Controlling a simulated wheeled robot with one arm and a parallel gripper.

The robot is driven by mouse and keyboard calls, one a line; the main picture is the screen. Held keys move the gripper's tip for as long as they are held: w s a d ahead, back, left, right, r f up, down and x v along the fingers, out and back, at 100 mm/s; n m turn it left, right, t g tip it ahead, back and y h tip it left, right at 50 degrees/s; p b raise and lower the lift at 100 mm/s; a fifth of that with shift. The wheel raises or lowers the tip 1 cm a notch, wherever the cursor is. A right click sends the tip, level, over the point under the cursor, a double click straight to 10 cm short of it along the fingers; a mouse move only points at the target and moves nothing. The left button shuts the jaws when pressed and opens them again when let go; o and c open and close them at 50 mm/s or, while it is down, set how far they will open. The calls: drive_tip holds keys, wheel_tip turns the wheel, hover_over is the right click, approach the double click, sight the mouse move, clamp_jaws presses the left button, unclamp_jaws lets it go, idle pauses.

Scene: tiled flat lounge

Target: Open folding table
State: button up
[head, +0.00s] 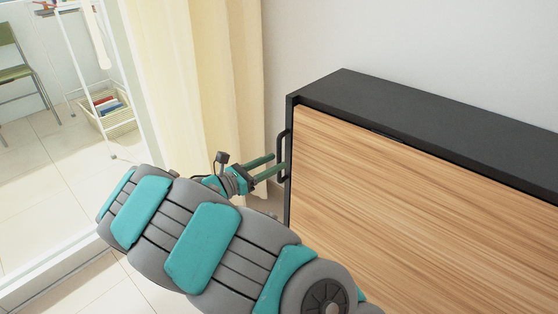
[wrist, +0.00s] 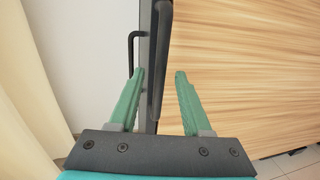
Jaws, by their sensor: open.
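The folding table is a closed cabinet-like unit with a wood-grain front panel (head: 420,190) and a black top and frame (head: 430,110). A black handle (head: 279,150) is on its left edge. My gripper (head: 277,163) is open at this handle. In the wrist view a black bar (wrist: 159,60) lies between the two green fingers of my gripper (wrist: 159,74), with gaps on both sides. A second, thinner black bracket (wrist: 131,45) stands left of it there. The wood panel (wrist: 240,70) fills the right of the wrist view.
A cream curtain (head: 195,80) hangs to the left of the unit, against a white wall (head: 390,40). Past the glass door, a white rack with a basket (head: 110,115) and a green chair (head: 12,60) stand on tiles. Free tiled floor (head: 100,290) shows at lower left.

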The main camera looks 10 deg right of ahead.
drive_tip(key=shift+x, duration=1.3)
drive_tip(key=shift+c, duration=0.3)
clamp_jaws()
